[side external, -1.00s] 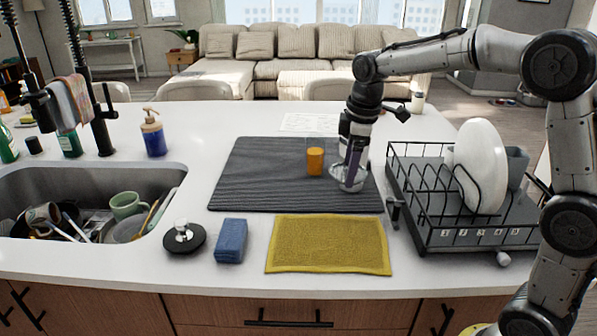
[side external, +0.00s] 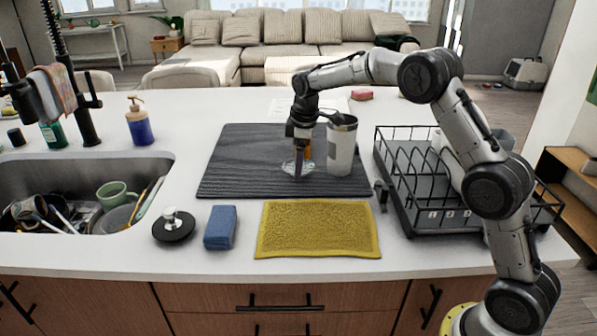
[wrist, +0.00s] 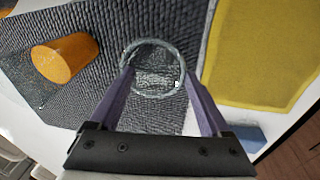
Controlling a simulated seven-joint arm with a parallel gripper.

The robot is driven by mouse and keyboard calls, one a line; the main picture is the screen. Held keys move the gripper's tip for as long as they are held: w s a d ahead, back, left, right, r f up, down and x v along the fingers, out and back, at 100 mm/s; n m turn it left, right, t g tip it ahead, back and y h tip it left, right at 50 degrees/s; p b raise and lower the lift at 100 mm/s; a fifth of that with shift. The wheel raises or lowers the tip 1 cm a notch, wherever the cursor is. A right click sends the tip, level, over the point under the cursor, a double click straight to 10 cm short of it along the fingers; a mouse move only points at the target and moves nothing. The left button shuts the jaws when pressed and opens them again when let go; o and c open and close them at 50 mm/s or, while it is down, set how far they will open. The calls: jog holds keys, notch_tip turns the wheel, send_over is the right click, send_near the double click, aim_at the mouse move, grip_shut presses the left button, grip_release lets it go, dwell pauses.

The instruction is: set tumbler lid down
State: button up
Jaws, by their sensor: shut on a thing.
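The tumbler lid is a clear round disc with a raised rim (side external: 297,169), low over the dark mat (side external: 235,165). In the wrist view the lid (wrist: 152,68) lies between my two purple fingertips. My gripper (side external: 299,163) points down and is shut on the lid; its fingers show in the wrist view (wrist: 157,78). I cannot tell whether the lid touches the mat. A white and grey tumbler (side external: 341,150) stands upright on the mat just right of my gripper.
An orange cup (wrist: 66,58) is close by, mostly hidden behind my gripper in the side view. The dish rack (side external: 410,190) is at right, the sink (side external: 80,168) at left.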

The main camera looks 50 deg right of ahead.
aim_at(303, 173)
jog(key=shift+w+f, duration=0.1)
jog(key=shift+f, duration=1.55)
jog(key=shift+f, duration=0.15)
jog(key=o, duration=1.2)
jog(key=shift+c, duration=0.2)
notch_tip(303, 173, up, 12)
jog(key=s, duration=0.2)
jog(key=shift+a, duration=0.25)
